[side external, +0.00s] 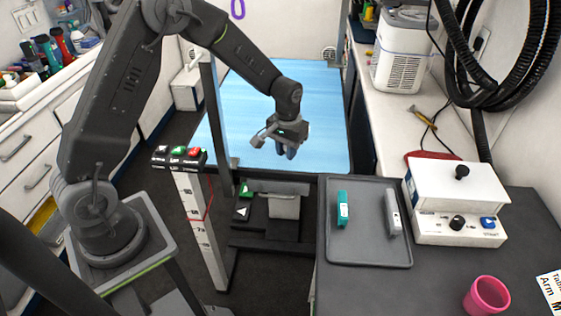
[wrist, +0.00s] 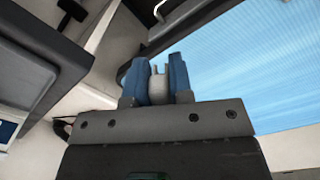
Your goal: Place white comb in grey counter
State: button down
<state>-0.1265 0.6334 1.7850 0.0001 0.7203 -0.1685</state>
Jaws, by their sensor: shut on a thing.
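My gripper (side external: 287,152) hangs above the blue table surface, left of the grey counter (side external: 450,275). In the wrist view, its two blue fingers (wrist: 161,78) are shut on a narrow whitish thing (wrist: 158,88), which looks like the white comb seen end-on. Most of it is hidden, and I cannot make it out in the side view. The grey counter is at the lower right and has a grey tray on it.
The tray (side external: 366,250) holds a teal item (side external: 343,210) and a pale grey item (side external: 392,212). A white box with knobs (side external: 458,202) stands behind right, and a pink cup (side external: 487,296) at the front. Counter between tray and cup is clear. A post (side external: 213,110) stands left of my gripper.

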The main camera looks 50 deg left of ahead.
jog(key=s+m, duration=0.3)
jog(key=s, duration=0.4)
jog(key=w+d+r+m, duration=0.5)
jog(key=w+m, duration=0.1)
jog(key=m, duration=0.8)
jog(key=w+d+r+m, duration=0.4)
jog(key=w+r+m, duration=0.15)
jog(key=m, duration=0.75)
send_over(362, 191)
notch_tip(362, 191, down, 7)
jog(key=shift+f, duration=2)
jog(key=c, duration=1)
grip_release()
jog(key=shift+f, duration=0.1)
